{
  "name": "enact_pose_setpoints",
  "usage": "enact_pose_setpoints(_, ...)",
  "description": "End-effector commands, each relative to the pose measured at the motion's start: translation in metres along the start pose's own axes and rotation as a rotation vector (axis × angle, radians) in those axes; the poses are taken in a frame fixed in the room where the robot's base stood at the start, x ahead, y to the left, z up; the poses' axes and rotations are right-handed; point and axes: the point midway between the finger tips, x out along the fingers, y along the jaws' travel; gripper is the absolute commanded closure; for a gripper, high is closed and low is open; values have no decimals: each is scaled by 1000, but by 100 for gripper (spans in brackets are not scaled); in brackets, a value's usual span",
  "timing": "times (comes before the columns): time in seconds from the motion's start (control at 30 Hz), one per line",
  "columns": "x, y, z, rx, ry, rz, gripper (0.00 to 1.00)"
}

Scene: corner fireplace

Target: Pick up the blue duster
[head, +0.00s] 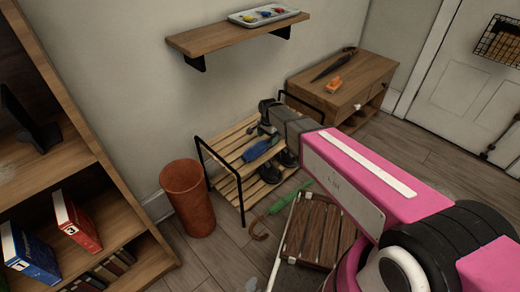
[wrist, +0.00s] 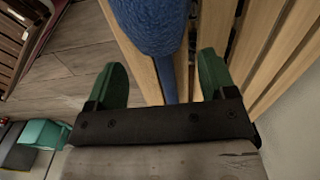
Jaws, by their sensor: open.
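The blue duster (head: 258,150) lies on the top slatted shelf of the small wooden rack. In the wrist view its thick fuzzy blue head (wrist: 147,25) is at the top, and a thin blue handle runs down from it. My gripper (wrist: 160,75) is open, with one green fingertip on each side of the handle and a gap on both sides. In the head view my gripper (head: 267,118) is over the rack, just beyond the duster. The handle's far end is hidden behind my gripper.
The slatted rack (head: 222,158) has black side frames and dark shoes below. A brown bin (head: 187,198) stands left of it. A wall shelf (head: 225,36) holds a tray (head: 268,16). A wooden cabinet (head: 345,88) stands right. A green umbrella (head: 290,198) is in front.

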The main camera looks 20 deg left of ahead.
Motion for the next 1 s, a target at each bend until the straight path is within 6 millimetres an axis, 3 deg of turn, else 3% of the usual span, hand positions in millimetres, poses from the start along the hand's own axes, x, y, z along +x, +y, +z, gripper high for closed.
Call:
enact_pose_setpoints(0.2,32,-3,1,0,-1,1,23)
enact_pose_setpoints(0.47,38,-2,1,0,0,-1,23)
enact_pose_setpoints(0.5,38,-2,1,0,0,0,26)
enact_pose_setpoints(0.67,37,-2,1,0,0,0,77)
enact_pose_setpoints(1.0,36,-2,1,0,0,0,77)
